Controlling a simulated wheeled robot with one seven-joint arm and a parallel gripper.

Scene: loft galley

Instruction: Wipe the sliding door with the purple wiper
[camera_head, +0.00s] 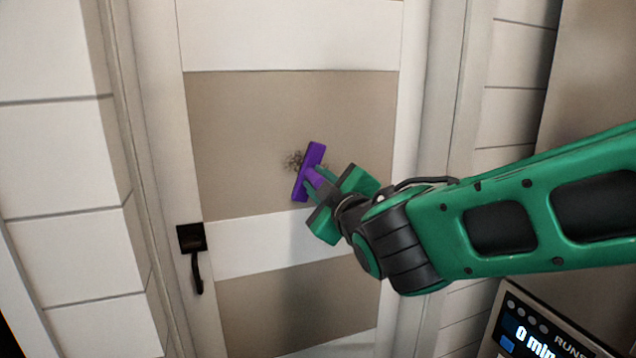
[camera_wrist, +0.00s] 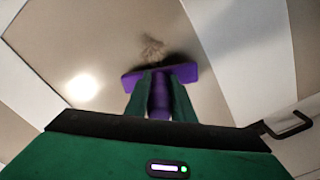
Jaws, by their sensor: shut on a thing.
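The sliding door (camera_head: 260,110) has a beige panel between white rails. A dark smudge (camera_head: 291,160) marks the middle of this panel and also shows in the wrist view (camera_wrist: 152,47). The purple wiper (camera_head: 309,172) has its flat bar in front of the door, just beside the smudge and partly covering it. My gripper (camera_head: 325,190) is shut on the wiper's handle. In the wrist view, the two green fingers (camera_wrist: 160,95) flank the purple handle, and the wiper's bar (camera_wrist: 187,73) lies just below the smudge. I cannot tell whether the bar touches the door.
A black door handle (camera_head: 194,255) sticks out at the lower left of the door. White panelled walls stand left (camera_head: 60,160) and right (camera_head: 513,90). A dark display panel (camera_head: 540,335) with white lettering is at the lower right.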

